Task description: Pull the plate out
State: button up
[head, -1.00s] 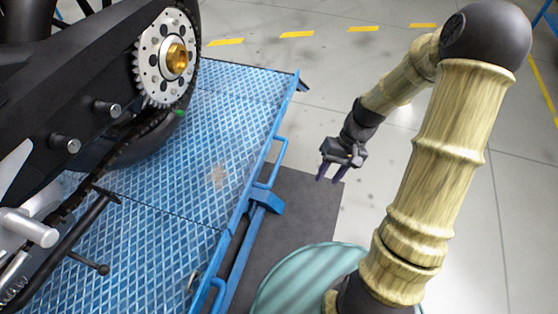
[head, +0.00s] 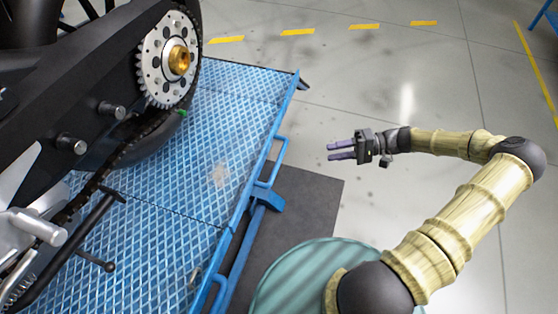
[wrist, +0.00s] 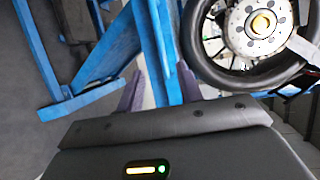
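A blue diamond-tread deck (head: 225,150) lies under the motorcycle in the head view. Seams split it into sections; I take the plate to be the section between two seams, but cannot be sure. A blue looped handle (head: 277,163) sticks out from the deck's right edge. My gripper (head: 330,152) is to the right of that edge, over open floor, apart from the handle, with its purple fingers pointing left. It is open and empty. In the wrist view, blue beams (wrist: 152,35) show beyond the open fingers (wrist: 160,72); which part is the plate I cannot tell there.
The motorcycle's sprocket (head: 168,60) and black wheel stand over the deck at left. A wheel with a brake disc (wrist: 257,22) shows in the wrist view. A dark mat (head: 300,215) lies beside the deck. The grey floor (head: 430,90) at right is clear.

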aim_at(279, 161)
jog(key=a+f, duration=0.1)
jog(key=a, duration=0.4)
jog(key=a+f, duration=0.1)
jog(key=a, duration=0.5)
jog(key=s+a+f+p, duration=0.1)
jog(key=a, duration=0.5)
jog(key=shift+a+f, duration=0.1)
jog(key=shift+f, duration=0.05)
jog(key=shift+w, duration=0.1)
jog(key=c, duration=0.6)
grip_shut()
